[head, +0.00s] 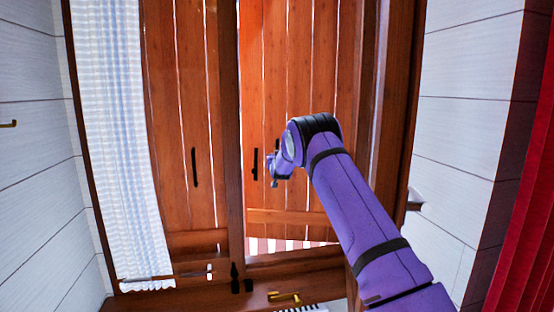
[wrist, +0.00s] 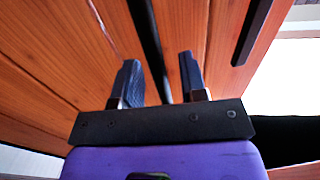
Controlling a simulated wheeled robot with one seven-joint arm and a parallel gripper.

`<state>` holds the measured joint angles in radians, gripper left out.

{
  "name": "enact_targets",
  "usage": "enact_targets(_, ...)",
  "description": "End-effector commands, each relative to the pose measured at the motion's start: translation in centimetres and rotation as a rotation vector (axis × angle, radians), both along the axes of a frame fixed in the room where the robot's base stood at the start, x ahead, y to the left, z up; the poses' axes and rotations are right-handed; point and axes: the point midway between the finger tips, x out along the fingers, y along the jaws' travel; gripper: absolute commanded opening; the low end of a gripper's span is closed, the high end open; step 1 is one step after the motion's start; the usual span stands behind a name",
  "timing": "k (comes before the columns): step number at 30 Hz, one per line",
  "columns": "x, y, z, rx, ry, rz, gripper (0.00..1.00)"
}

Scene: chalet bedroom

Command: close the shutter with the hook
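The wooden shutter fills the window in the head view. Its left leaf (head: 170,90) has an upright black handle (head: 195,167). My gripper (head: 275,178) is in front of the right leaf, just right of that handle, partly hidden by my wrist. In the wrist view my gripper (wrist: 160,78) is open, fingers apart, with a thin dark bar (wrist: 150,40) seen between them; contact is unclear. A brass hook-like piece (head: 285,297) lies low at the sill.
A white curtain (head: 115,130) hangs at the left and a red curtain (head: 525,210) at the right edge. A black latch (head: 235,278) and a small pale lever (head: 198,272) are at the bottom of the frame. Another dark bar (wrist: 253,30) shows on the wood in the wrist view.

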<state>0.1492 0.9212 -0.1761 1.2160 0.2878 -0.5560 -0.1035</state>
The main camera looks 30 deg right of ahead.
Motion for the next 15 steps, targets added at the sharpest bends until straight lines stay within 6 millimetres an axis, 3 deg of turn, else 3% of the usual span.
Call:
enact_targets(12, 0.55, -0.28, 0.01, 0.001, 0.0, 0.0, 0.39)
enact_targets(15, 0.55, -0.27, 0.02, 0.001, 0.0, 0.0, 0.18)
